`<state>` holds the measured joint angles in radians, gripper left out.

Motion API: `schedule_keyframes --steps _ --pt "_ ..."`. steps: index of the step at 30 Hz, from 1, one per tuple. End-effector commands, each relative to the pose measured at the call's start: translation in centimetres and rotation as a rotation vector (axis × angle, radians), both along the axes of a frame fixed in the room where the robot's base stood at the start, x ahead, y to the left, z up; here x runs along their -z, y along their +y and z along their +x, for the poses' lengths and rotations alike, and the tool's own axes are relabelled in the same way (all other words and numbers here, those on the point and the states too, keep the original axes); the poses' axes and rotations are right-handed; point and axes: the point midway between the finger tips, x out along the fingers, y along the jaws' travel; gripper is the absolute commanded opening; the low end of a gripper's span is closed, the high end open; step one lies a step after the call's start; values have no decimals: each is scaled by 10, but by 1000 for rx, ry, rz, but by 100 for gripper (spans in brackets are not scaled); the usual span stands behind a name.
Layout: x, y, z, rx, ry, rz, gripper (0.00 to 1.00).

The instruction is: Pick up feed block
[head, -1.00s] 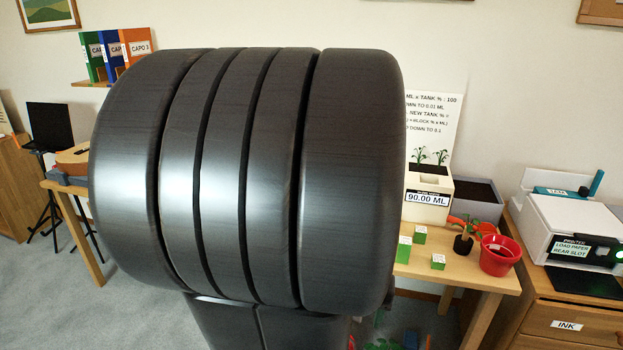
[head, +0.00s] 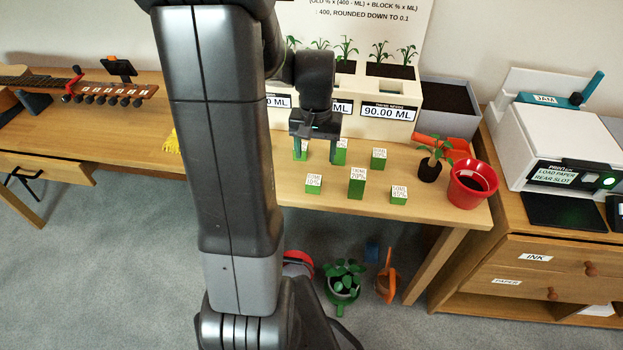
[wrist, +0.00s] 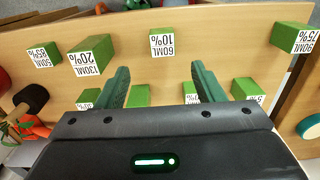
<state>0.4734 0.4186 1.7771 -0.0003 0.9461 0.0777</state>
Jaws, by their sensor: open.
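Several green feed blocks with white labels stand on the wooden table. The nearer ones are a 60 ML 10% block (head: 313,188), a taller 130 ML 20% block (head: 357,189) and an 85% block (head: 398,200). Another block (head: 378,163) stands farther back. My gripper (head: 316,152) is open and empty above the blocks. In the wrist view my gripper (wrist: 163,78) has its green fingers apart, with the 60 ML block (wrist: 180,29) beyond them and a tall 75% block (wrist: 289,32) at right. Some back blocks are partly hidden by the fingers.
A white planter (head: 400,93) with ML displays stands behind the blocks. A potted plant (head: 431,168) and a red pot (head: 470,187) stand at right. A guitar (head: 108,90) lies at left. A printer (head: 565,140) sits on the right cabinet.

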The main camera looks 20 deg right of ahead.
Motion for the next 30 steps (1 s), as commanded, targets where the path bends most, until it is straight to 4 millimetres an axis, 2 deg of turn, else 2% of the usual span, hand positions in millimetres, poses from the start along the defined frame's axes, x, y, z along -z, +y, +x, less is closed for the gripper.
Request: schedule_keyframes --steps 1,6,14,24,30 --pt "14 1 -1 0 5 3 62" --pt "44 1 0 -1 3 2 62" --pt "62 1 1 -1 2 1 62" --pt "105 3 3 -1 2 1 62" --pt "109 3 3 -1 0 0 62"
